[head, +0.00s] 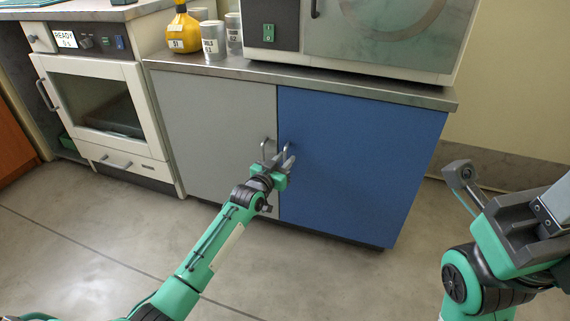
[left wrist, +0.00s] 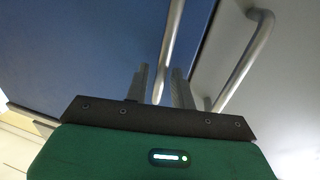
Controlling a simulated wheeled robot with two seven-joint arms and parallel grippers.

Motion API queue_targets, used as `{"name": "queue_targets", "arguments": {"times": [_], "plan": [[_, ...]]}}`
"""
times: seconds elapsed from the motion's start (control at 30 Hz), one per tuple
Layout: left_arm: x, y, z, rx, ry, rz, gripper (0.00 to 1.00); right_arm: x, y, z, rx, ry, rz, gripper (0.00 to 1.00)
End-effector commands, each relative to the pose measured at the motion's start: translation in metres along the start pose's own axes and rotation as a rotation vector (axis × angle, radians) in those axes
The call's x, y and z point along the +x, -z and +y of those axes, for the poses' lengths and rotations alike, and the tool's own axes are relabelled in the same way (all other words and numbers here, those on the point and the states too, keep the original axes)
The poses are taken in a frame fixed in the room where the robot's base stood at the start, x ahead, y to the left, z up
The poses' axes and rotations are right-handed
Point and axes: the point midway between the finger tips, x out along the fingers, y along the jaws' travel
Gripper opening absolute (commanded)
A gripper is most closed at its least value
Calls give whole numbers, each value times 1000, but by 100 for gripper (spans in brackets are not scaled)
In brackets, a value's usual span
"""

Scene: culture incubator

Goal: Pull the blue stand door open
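The blue stand door (head: 355,160) is the right-hand door of the low cabinet and looks shut, flush with the grey door. Its metal handle (head: 287,150) is a vertical bar near its left edge. My left gripper (head: 282,162) is at this handle. In the left wrist view, the blue door (left wrist: 80,45) fills the left side, and the handle bar (left wrist: 170,45) passes between the two fingers of my left gripper (left wrist: 161,88). The fingers are apart, with a gap visible beside the bar. My right arm's end (head: 505,215) is at the right; its fingers cannot be made out clearly.
The grey door (head: 215,120) has its own handle (head: 265,148) close beside the blue one; it also shows in the left wrist view (left wrist: 248,60). A white oven-like unit (head: 105,105) stands left. A yellow bottle (head: 184,30) and cups sit on top. The floor in front is clear.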

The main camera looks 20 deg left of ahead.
Motion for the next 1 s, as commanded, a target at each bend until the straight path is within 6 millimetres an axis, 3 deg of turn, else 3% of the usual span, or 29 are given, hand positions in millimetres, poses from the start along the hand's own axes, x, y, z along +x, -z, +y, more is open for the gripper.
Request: {"name": "queue_targets", "arguments": {"times": [0.43,0.57,1.0], "plan": [[8,0,0,0,0,0,25,1,0,1,0,-2,5,36],[8,0,0,0,0,-1,0,1,0,1,0,-2,5,36],[3,2,1,0,10,-2,0,8,0,1,-1,-3,10,36]]}}
